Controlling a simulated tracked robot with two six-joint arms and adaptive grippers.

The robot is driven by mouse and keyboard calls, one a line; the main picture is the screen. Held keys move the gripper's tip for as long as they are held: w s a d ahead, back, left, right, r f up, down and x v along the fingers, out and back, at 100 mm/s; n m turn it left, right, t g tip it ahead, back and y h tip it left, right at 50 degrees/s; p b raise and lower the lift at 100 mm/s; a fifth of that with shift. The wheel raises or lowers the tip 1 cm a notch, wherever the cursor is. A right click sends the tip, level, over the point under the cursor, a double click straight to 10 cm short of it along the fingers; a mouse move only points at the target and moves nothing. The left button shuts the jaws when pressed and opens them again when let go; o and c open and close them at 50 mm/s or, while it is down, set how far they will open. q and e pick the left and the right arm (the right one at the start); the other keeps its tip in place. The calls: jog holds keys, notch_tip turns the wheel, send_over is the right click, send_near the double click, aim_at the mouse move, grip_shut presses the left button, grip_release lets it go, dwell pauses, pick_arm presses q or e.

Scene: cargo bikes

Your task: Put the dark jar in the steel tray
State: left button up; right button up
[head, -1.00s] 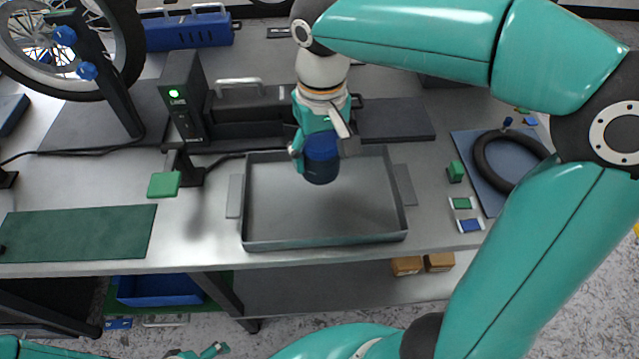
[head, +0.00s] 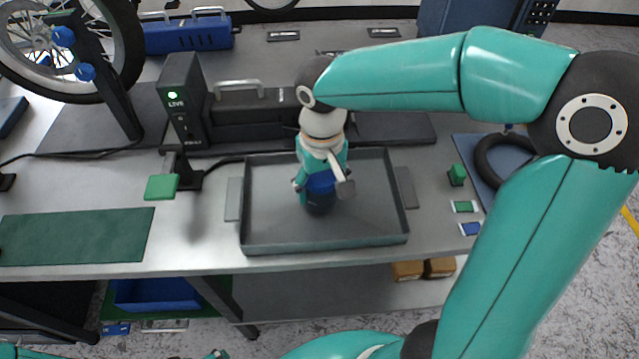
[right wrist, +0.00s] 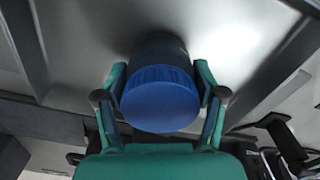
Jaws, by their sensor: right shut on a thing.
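The dark jar (head: 317,206) has a blue lid and is upright or nearly so, within the outline of the steel tray (head: 324,245). My right gripper (head: 322,187) reaches down from above and is shut on the jar near its lid. In the right wrist view the blue lid (right wrist: 160,103) sits between the two fingers, with the dark body beyond it over the grey tray floor. I cannot tell whether the jar's base touches the floor. A small part of my left gripper (head: 215,355) shows at the bottom edge; its jaws are not clear.
A black box with a green light (head: 183,105) and a green pad (head: 162,187) stand left of the tray. A green mat (head: 78,236) lies at the left. Small green and blue pieces (head: 464,207) and a black ring (head: 490,165) lie right. The tray floor around the jar looks clear.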

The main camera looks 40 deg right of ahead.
jog(key=o, duration=1.3)
jog(key=shift+f, duration=0.1)
jog(key=shift+c, duration=0.2)
jog(key=shift+r, duration=0.35)
notch_tip(320, 180, up, 10)
jog(key=shift+r+p, duration=0.15)
jog(key=shift+p, duration=0.75)
jog(key=shift+r, duration=0.65)
